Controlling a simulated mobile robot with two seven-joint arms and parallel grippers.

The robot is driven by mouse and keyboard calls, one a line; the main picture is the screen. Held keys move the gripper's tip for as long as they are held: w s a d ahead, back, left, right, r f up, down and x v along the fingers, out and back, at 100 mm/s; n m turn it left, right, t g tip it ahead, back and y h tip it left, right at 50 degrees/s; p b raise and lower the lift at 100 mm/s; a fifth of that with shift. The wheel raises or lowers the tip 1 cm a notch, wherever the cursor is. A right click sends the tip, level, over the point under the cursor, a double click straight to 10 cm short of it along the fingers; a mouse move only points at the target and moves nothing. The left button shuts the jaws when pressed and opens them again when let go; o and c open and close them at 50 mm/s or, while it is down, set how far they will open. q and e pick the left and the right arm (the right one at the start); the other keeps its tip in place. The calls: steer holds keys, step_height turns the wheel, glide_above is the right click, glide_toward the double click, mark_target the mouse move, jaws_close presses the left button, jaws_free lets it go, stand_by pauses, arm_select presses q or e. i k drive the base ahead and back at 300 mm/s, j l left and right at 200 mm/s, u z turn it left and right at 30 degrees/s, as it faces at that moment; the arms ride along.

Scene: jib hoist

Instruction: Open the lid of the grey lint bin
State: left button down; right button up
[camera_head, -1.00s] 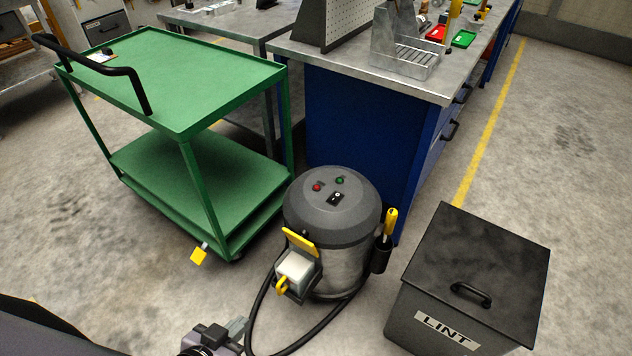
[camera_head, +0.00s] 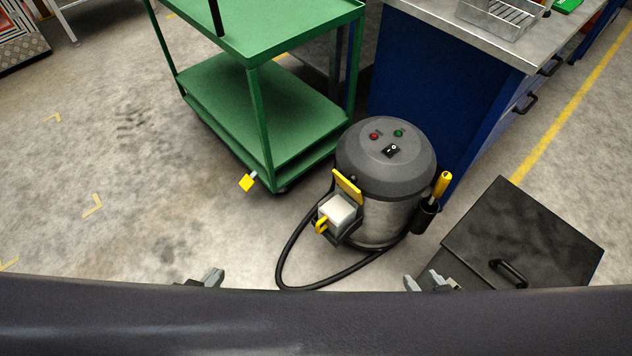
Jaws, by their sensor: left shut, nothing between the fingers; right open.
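The lint bin's dark lid (camera_head: 535,228) lies flat and closed at the lower right, with a black bar handle (camera_head: 509,273) near its front edge. The bin's front and its label are hidden behind a dark part of my own body across the bottom. My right gripper (camera_head: 430,283) is open and empty, left of the bin and apart from the lid; only its fingertips show. My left gripper (camera_head: 208,279) is shut and empty, far to the left of the bin, and mostly hidden.
A grey vacuum (camera_head: 385,165) with a black hose (camera_head: 283,262) stands left of the bin. A green cart (camera_head: 262,110) and a blue workbench (camera_head: 435,90) stand behind. The floor at left is clear.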

mark_target(510, 240)
steer(key=k+l+u, duration=0.1)
steer(key=l+u, duration=0.25)
steer(key=k+l+u, duration=0.1)
steer(key=l+u, duration=0.25)
steer(key=k+l+u, duration=0.2)
steer(key=l, duration=0.15)
steer(key=k+l+u, duration=0.45)
steer(key=k+l, duration=0.25)
steer(key=l, duration=0.15)
steer(key=k+l+u, duration=0.1)
steer(key=k+l, duration=1.25)
steer(key=i+j, duration=0.25)
steer(key=i, duration=0.2)
steer(key=i+j+u, duration=0.1)
steer(key=i+j, duration=0.15)
steer(key=i, duration=0.2)
